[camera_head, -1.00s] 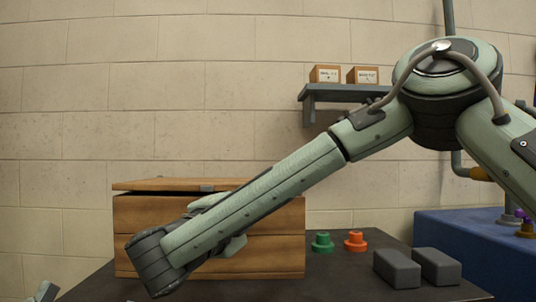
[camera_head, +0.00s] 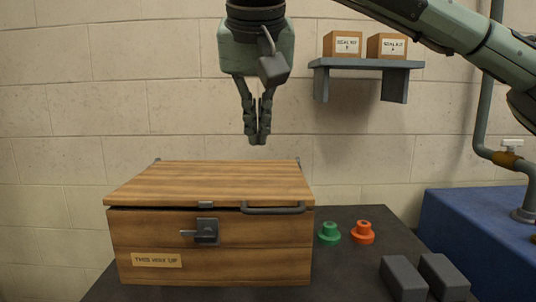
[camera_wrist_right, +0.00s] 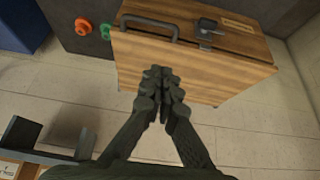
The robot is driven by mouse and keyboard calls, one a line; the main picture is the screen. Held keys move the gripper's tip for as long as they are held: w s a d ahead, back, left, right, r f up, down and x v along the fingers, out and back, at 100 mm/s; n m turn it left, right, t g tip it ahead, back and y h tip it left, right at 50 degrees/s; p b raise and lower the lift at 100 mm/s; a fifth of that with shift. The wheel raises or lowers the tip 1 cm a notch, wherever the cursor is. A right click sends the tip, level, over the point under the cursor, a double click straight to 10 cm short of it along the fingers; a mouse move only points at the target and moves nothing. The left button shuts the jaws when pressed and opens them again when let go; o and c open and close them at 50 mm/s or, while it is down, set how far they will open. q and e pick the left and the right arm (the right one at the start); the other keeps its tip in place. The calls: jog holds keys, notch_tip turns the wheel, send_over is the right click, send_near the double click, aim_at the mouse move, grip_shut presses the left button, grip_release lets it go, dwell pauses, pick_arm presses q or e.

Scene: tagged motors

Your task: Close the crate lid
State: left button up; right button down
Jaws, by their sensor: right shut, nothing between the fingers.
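The wooden crate (camera_head: 160,262) stands on the dark table. Its lid (camera_head: 210,180) lies over the box, with a thin dark gap under its front edge. A dark bar handle (camera_head: 273,210) runs along the lid's right front edge. A grey latch (camera_head: 207,232) is on the crate's front face. My right gripper (camera_head: 258,140) points down above the lid's back edge, shut and empty, apart from the lid. In the right wrist view the shut fingers (camera_wrist_right: 160,75) appear in front of the lid (camera_wrist_right: 190,75). My left gripper is not in view.
A green knob (camera_head: 329,233) and an orange knob (camera_head: 363,233) stand right of the crate. Two dark blocks (camera_head: 403,278) lie at the front right. A wall shelf (camera_head: 365,64) with two small boxes is at the upper right. A blue bench (camera_head: 460,240) stands at the right.

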jog(key=x, duration=1)
jog(key=shift+s, duration=0.1)
jog(key=shift+s+f, duration=0.15)
jog(key=shift+f, duration=0.45)
jog(key=shift+s+f, duration=0.2)
jog(key=shift+f, duration=0.35)
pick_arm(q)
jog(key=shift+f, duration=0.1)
pick_arm(e)
jog(key=shift+s+f, duration=0.2)
jog(key=shift+f, duration=0.45)
